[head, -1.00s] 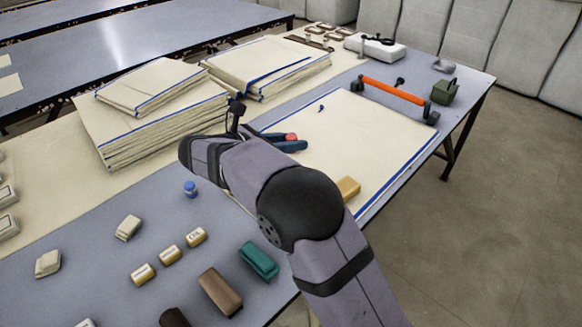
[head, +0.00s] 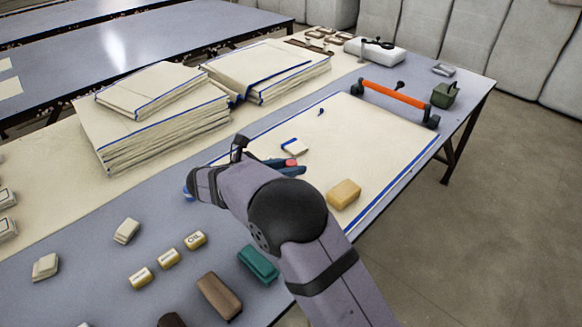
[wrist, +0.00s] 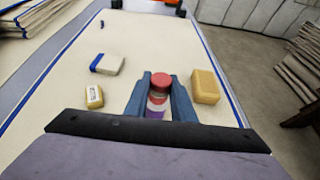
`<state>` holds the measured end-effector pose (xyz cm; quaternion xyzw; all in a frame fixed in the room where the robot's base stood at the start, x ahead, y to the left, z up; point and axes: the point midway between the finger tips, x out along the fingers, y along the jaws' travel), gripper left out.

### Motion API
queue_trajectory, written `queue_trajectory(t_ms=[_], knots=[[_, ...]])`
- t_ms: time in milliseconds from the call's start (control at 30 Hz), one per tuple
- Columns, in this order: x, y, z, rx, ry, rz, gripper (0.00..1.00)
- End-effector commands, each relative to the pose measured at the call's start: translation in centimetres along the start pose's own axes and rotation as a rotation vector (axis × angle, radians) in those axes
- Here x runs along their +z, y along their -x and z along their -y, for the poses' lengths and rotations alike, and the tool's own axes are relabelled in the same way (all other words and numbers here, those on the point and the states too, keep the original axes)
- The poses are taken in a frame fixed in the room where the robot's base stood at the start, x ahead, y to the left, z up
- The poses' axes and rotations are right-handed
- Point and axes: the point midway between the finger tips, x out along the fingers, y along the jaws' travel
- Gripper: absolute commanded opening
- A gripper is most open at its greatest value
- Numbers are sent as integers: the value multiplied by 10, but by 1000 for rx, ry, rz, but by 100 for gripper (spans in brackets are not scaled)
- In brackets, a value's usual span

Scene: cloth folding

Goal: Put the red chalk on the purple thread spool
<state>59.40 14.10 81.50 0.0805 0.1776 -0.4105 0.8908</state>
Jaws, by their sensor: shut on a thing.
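The red chalk (wrist: 161,80) sits between the two blue fingers of my gripper (wrist: 160,92), which is shut on it. In the head view the red chalk (head: 291,162) shows as a small red spot at the tips of my gripper (head: 287,166). In the wrist view a purple and white piece, seemingly the purple thread spool (wrist: 154,113), shows below the chalk between the fingers. I cannot tell whether the chalk touches it. In the head view the spool is hidden behind my gripper and arm.
A yellow block (wrist: 206,87) lies right of my gripper on the cream cloth (head: 385,140). A white block with a blue end (wrist: 107,64) and a small labelled piece (wrist: 94,96) lie to the left. Cloth stacks (head: 150,120) stand at the left; the far cloth is mostly clear.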

Motion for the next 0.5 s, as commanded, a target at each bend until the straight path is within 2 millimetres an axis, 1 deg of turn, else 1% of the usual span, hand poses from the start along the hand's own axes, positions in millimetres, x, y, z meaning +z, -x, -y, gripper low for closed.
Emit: queue_trajectory(t_ms=[267, 300, 367, 500], knots=[[-3, -1, 0, 0, 1, 0, 1], [-3, -1, 0, 0, 0, 0, 27], [-3, -1, 0, 0, 0, 0, 41], [-3, -1, 0, 0, 0, 0, 41]])
